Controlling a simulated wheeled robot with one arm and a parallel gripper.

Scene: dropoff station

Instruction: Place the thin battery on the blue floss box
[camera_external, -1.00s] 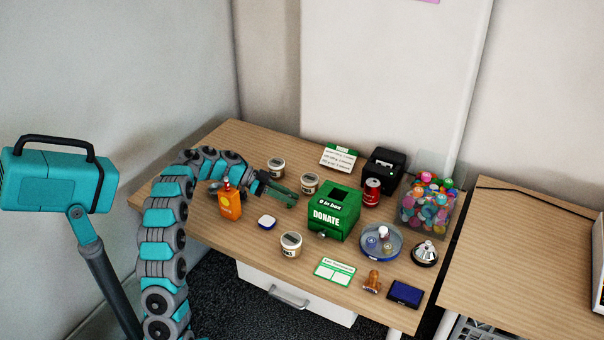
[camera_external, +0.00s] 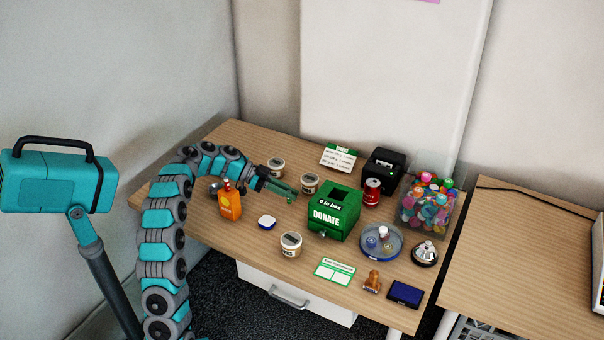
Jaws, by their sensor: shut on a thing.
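My gripper (camera_external: 290,194) is above the table, between the jars and the green donation box. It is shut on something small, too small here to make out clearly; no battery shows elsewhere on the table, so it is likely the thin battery. The likely blue floss box (camera_external: 267,222), a small white box with blue edges, lies on the table to the lower left of my gripper. Its top is clear and nothing touches it.
The green donation box (camera_external: 334,212) stands right of my gripper. Jars (camera_external: 310,183) stand close behind it, with another jar (camera_external: 290,245) in front. An orange bottle (camera_external: 230,203) stands beside my arm. A red can (camera_external: 371,190) is farther right. The table's front left is bare.

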